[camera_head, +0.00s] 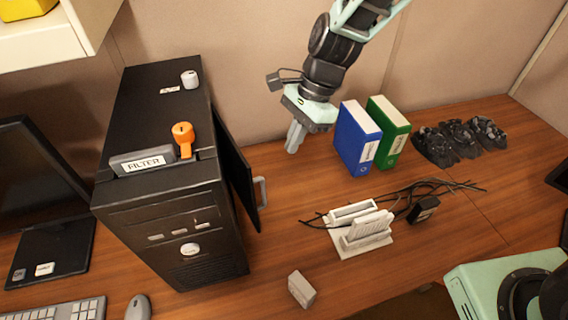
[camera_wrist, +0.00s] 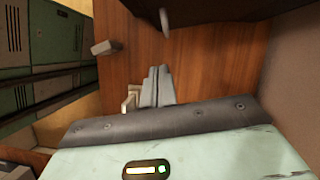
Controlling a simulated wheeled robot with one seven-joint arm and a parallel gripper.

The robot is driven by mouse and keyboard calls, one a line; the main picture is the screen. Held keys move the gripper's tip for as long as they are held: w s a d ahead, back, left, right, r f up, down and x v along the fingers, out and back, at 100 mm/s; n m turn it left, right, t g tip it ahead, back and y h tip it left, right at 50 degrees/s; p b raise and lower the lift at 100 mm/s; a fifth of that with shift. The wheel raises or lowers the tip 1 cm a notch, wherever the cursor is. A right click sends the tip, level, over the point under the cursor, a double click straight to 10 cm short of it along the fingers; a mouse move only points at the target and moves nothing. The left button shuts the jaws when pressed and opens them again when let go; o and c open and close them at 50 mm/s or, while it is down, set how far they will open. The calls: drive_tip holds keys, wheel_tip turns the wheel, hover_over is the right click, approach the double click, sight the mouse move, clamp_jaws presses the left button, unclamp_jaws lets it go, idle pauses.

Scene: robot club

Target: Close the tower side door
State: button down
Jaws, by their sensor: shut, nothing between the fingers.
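The black computer tower (camera_head: 160,210) stands at the left of the desk in the head view. Its side door (camera_head: 236,165) stands ajar on the right side, with a gap at the top between door and case. A pale loop handle (camera_head: 262,192) sticks out of the door's outer face. A pale loop at the top of the wrist view looks like this handle (camera_wrist: 165,22). My gripper (camera_head: 292,150) is shut and empty, pointing down, right of the door and behind the handle, apart from both. Its closed fingers (camera_wrist: 157,72) show in the wrist view.
Blue (camera_head: 356,140) and green (camera_head: 388,132) binders stand right of my gripper. A white stand (camera_head: 362,240) with cables and a small pale block (camera_head: 301,289) lie in front. An orange item (camera_head: 183,138) and a filter (camera_head: 142,161) are on the tower. Desk beside the door is clear.

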sight(263, 180)
drive_tip(key=w+d+f+n+b, duration=0.2)
drive_tip(key=w+f, duration=0.1)
drive_tip(key=w, duration=0.1)
drive_tip(key=s+a+f+p, duration=0.4)
drive_tip(key=a+f+p, duration=0.1)
drive_tip(key=f, duration=0.3)
drive_tip(key=shift+a+f+g, duration=0.25)
drive_tip(key=shift+a+g, duration=0.05)
drive_tip(key=shift+a, duration=0.6)
drive_tip(key=shift+s+a+m, duration=0.8)
drive_tip(key=shift+s+a, duration=0.05)
drive_tip(key=shift+a, duration=0.3)
drive_tip(key=shift+w+d, duration=0.1)
drive_tip(key=shift+d, duration=0.05)
